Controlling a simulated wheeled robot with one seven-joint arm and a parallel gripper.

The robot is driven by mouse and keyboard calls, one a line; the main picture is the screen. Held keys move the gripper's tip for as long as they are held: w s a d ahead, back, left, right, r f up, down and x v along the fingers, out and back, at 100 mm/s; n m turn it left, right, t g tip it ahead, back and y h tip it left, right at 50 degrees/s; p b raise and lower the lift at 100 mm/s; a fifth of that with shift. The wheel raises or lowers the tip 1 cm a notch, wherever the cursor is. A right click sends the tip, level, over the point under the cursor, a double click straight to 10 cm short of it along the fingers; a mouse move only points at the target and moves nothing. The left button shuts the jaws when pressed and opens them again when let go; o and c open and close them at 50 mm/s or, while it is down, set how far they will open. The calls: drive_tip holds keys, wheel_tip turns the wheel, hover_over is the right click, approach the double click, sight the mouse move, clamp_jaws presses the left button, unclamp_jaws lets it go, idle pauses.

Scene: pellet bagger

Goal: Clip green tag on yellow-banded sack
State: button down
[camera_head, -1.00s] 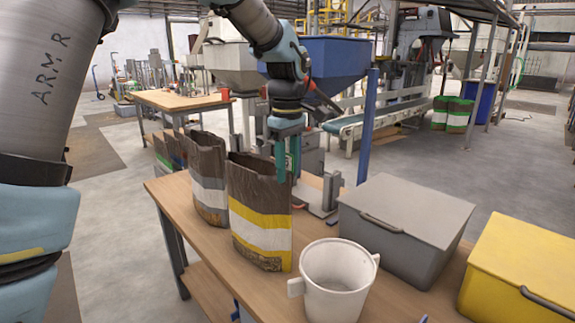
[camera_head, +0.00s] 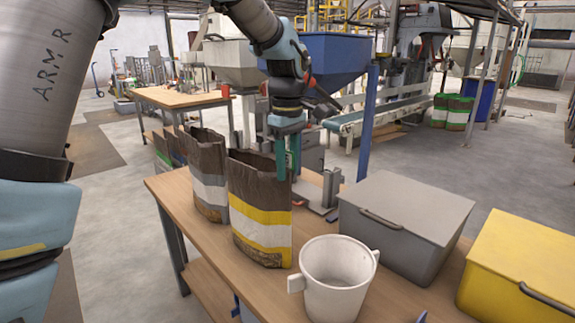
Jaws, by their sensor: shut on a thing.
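The yellow-banded sack (camera_head: 260,214) stands upright and open-topped on the wooden bench, brown above with yellow and white bands. My gripper (camera_head: 288,165) points down at the right end of the sack's top rim, its teal fingers overlapping that rim in the picture. The fingers are shut on a thin thing, which I take to be the green tag. The tag cannot be told apart clearly from the teal fingers. Whether it sits around the rim or beside it cannot be seen.
A grey-banded sack (camera_head: 209,188) stands close on the left, with more sacks behind it. A white two-handled tub (camera_head: 338,291), a grey lidded box (camera_head: 388,247) and a yellow box (camera_head: 520,258) fill the right side. A metal stand (camera_head: 331,190) is behind the gripper.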

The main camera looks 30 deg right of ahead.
drive_tip(key=shift+s+a+f, duration=0.1)
drive_tip(key=shift+a+f, duration=0.05)
drive_tip(key=shift+f, duration=0.3)
drive_tip(key=c, duration=0.8)
unclamp_jaws()
drive_tip(key=o, duration=0.4)
drive_tip(key=shift+r, duration=0.15)
drive_tip(key=shift+r, duration=0.15)
wheel_tip(320, 180, up, 11)
drive_tip(key=shift+f+b, duration=0.2)
drive_tip(key=shift+b, duration=0.8)
